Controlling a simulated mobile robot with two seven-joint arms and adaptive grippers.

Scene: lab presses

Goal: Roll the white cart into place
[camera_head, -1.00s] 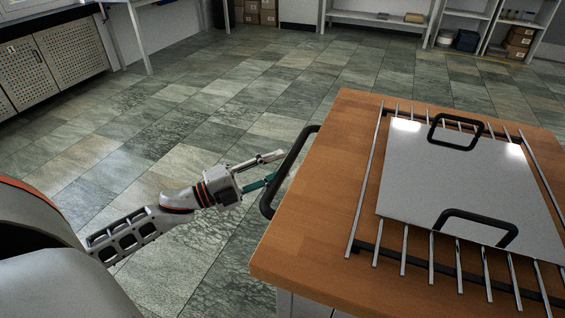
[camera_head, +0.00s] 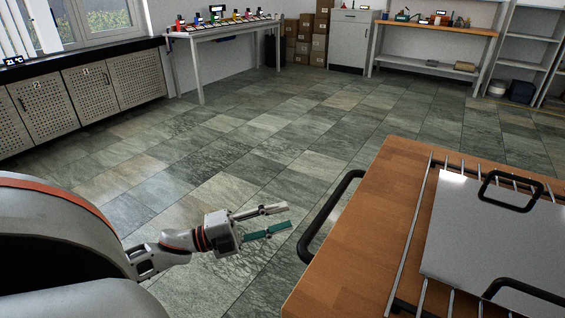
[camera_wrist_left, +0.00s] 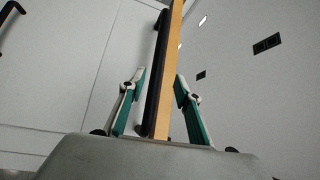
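The cart's wooden top (camera_head: 355,240) fills the lower right of the head view; its body is mostly out of sight. A black bar handle (camera_head: 322,220) runs along its left edge. My left gripper (camera_head: 279,218) is left of this handle, its two fingers spread and empty, with a small gap to the bar. In the left wrist view, the handle (camera_wrist_left: 154,85) and the wooden edge (camera_wrist_left: 171,50) appear between the open fingers (camera_wrist_left: 158,86). My right gripper is out of view.
A white plate (camera_head: 490,235) with two black handles lies on a metal rod rack (camera_head: 409,235) on the cart. Tiled floor (camera_head: 235,140) is clear beyond. Perforated cabinets (camera_head: 80,95) line the left wall; a table (camera_head: 225,32), boxes (camera_head: 305,38) and a workbench (camera_head: 435,28) stand at the back.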

